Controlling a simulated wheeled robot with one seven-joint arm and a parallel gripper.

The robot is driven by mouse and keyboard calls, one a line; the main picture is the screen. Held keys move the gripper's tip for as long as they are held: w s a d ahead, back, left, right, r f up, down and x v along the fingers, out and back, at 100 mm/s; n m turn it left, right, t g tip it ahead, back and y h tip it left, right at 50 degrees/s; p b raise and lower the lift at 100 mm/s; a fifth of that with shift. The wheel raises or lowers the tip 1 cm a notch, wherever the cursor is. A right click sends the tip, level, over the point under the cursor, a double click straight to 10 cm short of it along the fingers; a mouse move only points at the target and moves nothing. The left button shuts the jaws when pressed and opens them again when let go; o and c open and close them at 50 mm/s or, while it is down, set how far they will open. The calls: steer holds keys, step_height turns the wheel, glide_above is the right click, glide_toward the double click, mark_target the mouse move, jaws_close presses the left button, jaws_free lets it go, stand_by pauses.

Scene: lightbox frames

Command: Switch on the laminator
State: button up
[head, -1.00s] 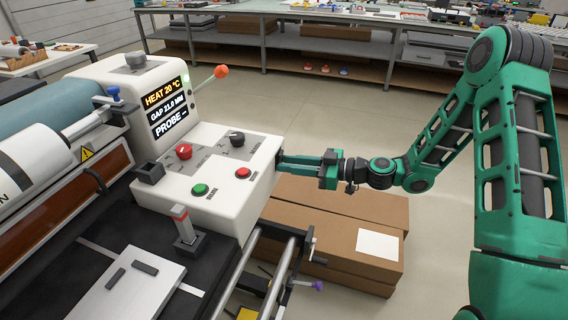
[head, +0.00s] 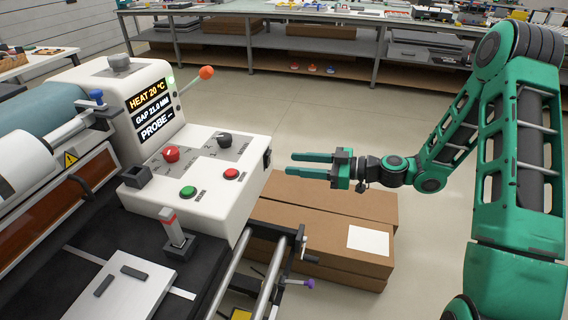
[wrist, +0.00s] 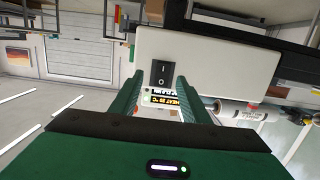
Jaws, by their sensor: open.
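The laminator's white control console (head: 190,205) stands at left, its display (head: 152,110) lit with "HEAT 20 °C", a gap reading and "PROBE --". A black rocker switch (wrist: 163,73) marked I and O is on the console's white side panel. In the head view this switch (head: 267,159) shows only edge-on. My green gripper (head: 289,164) is open and empty, to the right of that side panel and apart from it. In the wrist view its fingers (wrist: 158,86) frame the switch from both sides. Which side of the rocker is pressed is unclear.
The console top has a red knob (head: 171,154), a black knob (head: 224,140), a green button (head: 188,192) and a red button (head: 231,174). Cardboard boxes (head: 325,225) lie on the floor below my gripper. Open floor lies behind it.

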steer(key=v, duration=0.4)
steer(key=shift+d, duration=0.4)
steer(key=shift+s, duration=0.1)
steer(key=s+d+f+m+g+h, duration=0.1)
steer(key=s+d+m+g+h, duration=0.3)
steer(key=s+d+m+h, duration=0.55)
steer(key=s+d+r+m+h, duration=0.2)
steer(key=s+d+r+m, duration=0.2)
steer(key=s+d, duration=0.5)
steer(key=s+d+r+m+g+h, duration=0.1)
steer(key=s+d+r+m+h, duration=0.2)
steer(key=s, duration=1.1)
steer(key=d+r+m, duration=0.2)
steer(key=d+m, duration=0.2)
steer(key=d, duration=0.2)
steer(key=shift+s+g+h, duration=0.25)
steer(key=shift+g+h, duration=0.05)
steer(key=shift+h, duration=0.05)
